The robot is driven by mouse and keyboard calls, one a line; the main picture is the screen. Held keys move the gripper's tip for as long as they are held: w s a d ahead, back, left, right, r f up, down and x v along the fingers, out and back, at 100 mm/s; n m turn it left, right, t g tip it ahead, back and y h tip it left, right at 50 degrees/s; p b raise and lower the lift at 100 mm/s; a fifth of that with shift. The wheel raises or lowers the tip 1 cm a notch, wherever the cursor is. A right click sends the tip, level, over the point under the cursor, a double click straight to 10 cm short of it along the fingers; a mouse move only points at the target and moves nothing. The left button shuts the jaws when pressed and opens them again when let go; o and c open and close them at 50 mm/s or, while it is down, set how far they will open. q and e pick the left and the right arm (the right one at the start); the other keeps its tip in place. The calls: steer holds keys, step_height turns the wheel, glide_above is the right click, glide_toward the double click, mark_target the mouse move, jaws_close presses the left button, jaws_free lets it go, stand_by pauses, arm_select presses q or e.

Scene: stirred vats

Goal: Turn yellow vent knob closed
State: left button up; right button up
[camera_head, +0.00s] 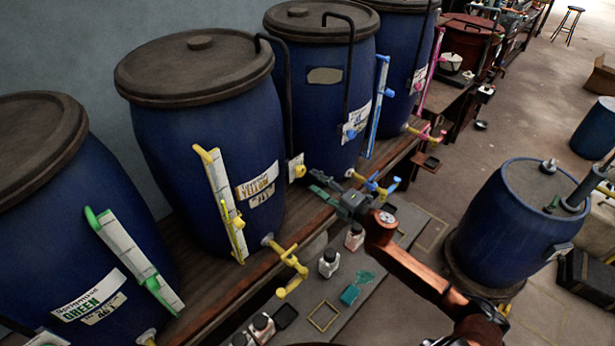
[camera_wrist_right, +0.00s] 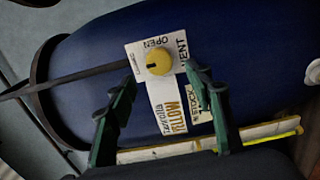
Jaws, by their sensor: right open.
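The yellow vent knob (camera_wrist_right: 159,61) is round with a short dark mark. It sits on a white label plate (camera_wrist_right: 138,51) with the words OPEN and VENT, on the side of the blue Yellow vat (camera_wrist_right: 245,45). In the head view the small knob (camera_head: 299,171) is on the vat's right side. My right gripper (camera_head: 320,187) is open and empty, close to the plate and pointing at it. In the wrist view its two green fingers (camera_wrist_right: 158,80) stand either side below the knob, apart from it. I cannot tell exactly where the mark points. My left gripper is not in view.
A dark pipe (camera_wrist_right: 85,80) runs beside the plate. More blue vats (camera_head: 310,75) stand along the wooden bench (camera_head: 215,285). A yellow tap (camera_head: 288,262) sticks out at the front. White bottles (camera_head: 329,262) stand on the lower grey shelf.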

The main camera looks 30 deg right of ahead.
steer(key=v, duration=0.5)
steer(key=shift+s+d, duration=0.1)
steer(key=shift+s, duration=0.3)
